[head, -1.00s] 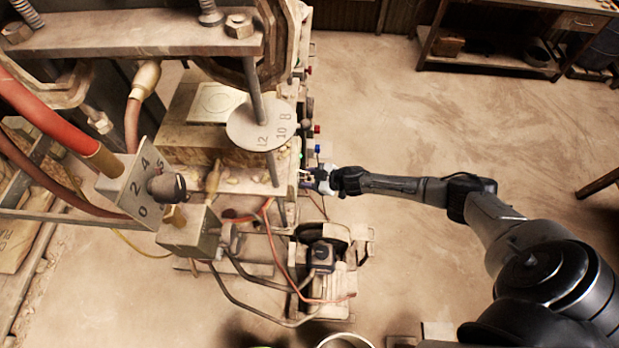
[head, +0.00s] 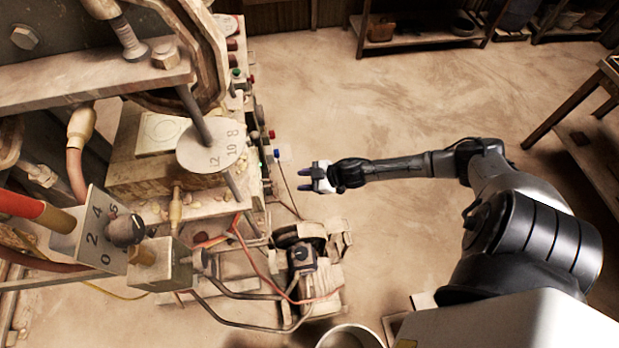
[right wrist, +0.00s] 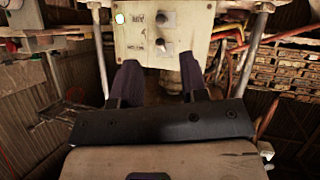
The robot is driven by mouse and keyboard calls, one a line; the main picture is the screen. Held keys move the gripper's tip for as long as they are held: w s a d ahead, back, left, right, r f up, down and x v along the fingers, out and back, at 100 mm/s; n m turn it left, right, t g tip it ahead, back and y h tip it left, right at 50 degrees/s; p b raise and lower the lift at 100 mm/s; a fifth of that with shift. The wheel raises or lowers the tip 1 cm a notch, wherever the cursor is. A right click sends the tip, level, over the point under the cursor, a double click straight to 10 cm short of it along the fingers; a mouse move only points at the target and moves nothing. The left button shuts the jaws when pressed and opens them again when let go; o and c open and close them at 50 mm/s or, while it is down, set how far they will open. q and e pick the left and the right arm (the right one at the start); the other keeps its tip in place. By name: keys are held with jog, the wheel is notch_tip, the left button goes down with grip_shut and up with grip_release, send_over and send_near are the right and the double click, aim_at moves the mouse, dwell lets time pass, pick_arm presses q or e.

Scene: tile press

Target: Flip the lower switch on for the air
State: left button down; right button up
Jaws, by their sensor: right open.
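In the right wrist view a pale panel (right wrist: 140,42) faces my right gripper (right wrist: 162,78). I cannot tell the switch positions for sure. The fingers are open and empty, just below the lower switch in the picture. In the head view my right gripper (head: 303,178) is right of the press (head: 150,190), with a clear gap between them. My left gripper is out of view.
A compressor-like machine (head: 300,258) stands on the floor below the gripper in the head view, with hoses running to the press. A bucket (head: 350,338) is at the bottom edge. Shelves (head: 420,38) line the back.

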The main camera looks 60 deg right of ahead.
jog(key=shift+v, duration=0.9)
jog(key=shift+c, duration=0.3)
